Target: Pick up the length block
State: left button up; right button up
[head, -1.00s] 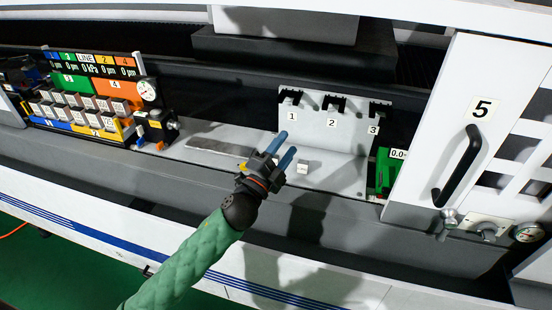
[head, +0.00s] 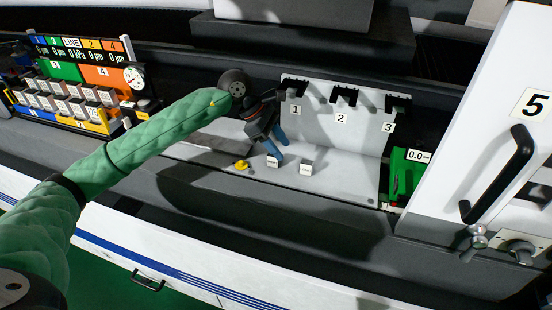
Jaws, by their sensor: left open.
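Two small white blocks with dark, unreadable labels stand on the light grey plate (head: 345,188): a left block (head: 273,161) and a right block (head: 306,168). I cannot tell from the labels which is the length block. My left gripper (head: 277,146) has blue fingers and is open, pointing down. Its fingertips are just above or beside the left block; I cannot tell if they touch it. The right block stands apart from the fingers. My right gripper is out of view.
A yellow piece (head: 241,165) lies left of the blocks. Behind them rises a grey panel (head: 335,140) with dark hooks numbered 1, 2, 3. A green unit (head: 405,172) and a white door (head: 500,130) stand at right. The plate's front right is clear.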

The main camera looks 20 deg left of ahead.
aim_at(274, 160)
pick_arm(q)
jog(key=shift+w+a+f+y+p, duration=0.15)
jog(key=shift+w+a+f+y, duration=0.3)
jog(key=shift+a, duration=0.35)
jog(key=shift+w+a+f+y+p, duration=0.2)
jog(key=shift+w+a+f+y, duration=0.25)
jog(key=shift+a, duration=0.3)
jog(key=shift+w+a+f+y+p, duration=0.15)
jog(key=shift+w+a+f+y, duration=0.3)
jog(key=shift+a, duration=0.35)
jog(key=p+x, duration=0.1)
jog(key=x, duration=0.1)
jog(key=p+x, duration=0.2)
jog(key=shift+d+r, duration=0.15)
jog(key=shift+d, duration=0.2)
jog(key=shift+d+f, duration=0.1)
jog(key=shift+f, duration=0.4)
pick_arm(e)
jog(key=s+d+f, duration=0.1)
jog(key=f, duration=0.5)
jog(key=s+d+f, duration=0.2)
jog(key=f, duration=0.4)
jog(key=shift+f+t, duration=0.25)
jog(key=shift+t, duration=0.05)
pick_arm(q)
grip_shut()
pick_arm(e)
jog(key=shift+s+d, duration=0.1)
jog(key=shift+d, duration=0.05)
